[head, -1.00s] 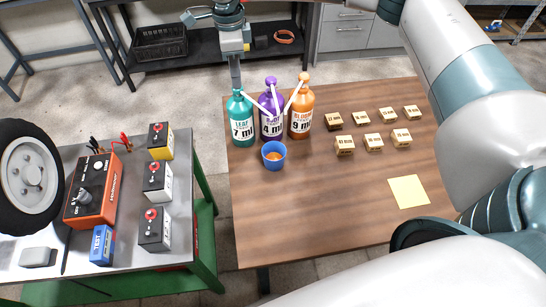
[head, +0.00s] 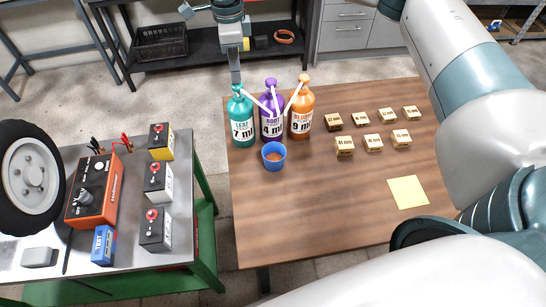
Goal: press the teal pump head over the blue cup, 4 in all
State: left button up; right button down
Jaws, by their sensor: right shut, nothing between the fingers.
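The teal bottle (head: 242,122), labelled "LEAF 7 ml", stands upright at the left back of the wooden table. Its pump spout reaches right towards the blue cup. The blue cup (head: 274,156) stands just in front of the bottles, with some orange-brown liquid inside. A purple "ROOT 4 ml" bottle (head: 271,120) and an orange "BLOOM 9 ml" bottle (head: 301,118) stand right of the teal one. My right gripper (head: 236,84) is shut and empty, pointing down with its fingertips at the top of the teal pump head; I cannot tell if they touch. My left gripper is out of view.
Several small labelled wooden blocks (head: 373,142) stand at the right of the table, with a yellow note (head: 408,191) in front. The table's front middle is clear. A grey bench (head: 125,220) at left holds batteries and an orange charger (head: 92,188).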

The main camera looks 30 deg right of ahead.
jog(key=shift+f, duration=0.15)
dwell(0.3)
jog(key=shift+f, duration=0.1)
jog(key=shift+f+b, duration=1.05)
jog(key=shift+b, duration=0.05)
jog(key=shift+r, duration=0.1)
jog(key=shift+r+p, duration=0.4)
jog(key=shift+r, duration=0.8)
